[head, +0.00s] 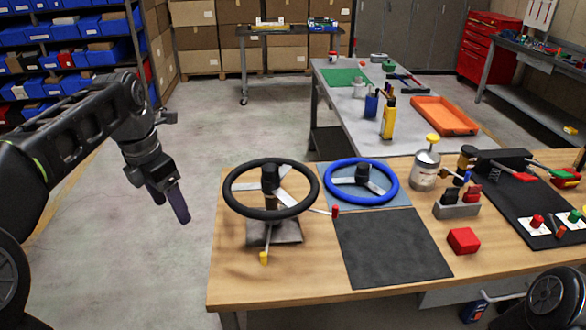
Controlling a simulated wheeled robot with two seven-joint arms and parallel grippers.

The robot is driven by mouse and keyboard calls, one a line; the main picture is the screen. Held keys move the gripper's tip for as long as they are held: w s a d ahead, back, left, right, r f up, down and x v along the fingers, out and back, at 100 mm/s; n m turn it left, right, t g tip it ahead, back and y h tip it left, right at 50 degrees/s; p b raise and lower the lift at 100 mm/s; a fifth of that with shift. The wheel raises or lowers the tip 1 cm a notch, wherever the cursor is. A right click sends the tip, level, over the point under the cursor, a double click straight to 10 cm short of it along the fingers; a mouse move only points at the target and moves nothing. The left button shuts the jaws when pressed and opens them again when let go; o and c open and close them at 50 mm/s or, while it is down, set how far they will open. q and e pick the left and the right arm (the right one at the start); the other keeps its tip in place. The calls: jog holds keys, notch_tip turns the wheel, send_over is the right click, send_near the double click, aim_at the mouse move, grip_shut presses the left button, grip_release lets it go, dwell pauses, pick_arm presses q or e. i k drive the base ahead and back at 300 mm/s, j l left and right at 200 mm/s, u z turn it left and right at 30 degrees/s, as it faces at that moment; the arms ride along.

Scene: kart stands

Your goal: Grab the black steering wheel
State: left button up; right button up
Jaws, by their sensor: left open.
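The black steering wheel (236,203) has silver spokes and sits raised on a metal stand (275,232) near the left end of the wooden table. A red-tipped lever and a yellow-tipped lever stick out below it. My left gripper (170,203) is open and empty, left of the wheel and apart from it, beyond the table's left edge, fingers pointing down. My right gripper is not in view; part of my right arm shows at the bottom right.
A blue steering wheel (386,190) lies on a blue-grey mat just right. A dark mat (392,246) and a red block (463,240) are nearer the front. A silver can (425,170) and tools crowd the table's right side. The floor left of the wooden table (310,277) is clear.

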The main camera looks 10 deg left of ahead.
aim_at(272, 177)
jog(key=i+l, duration=0.6)
jog(key=i, duration=0.25)
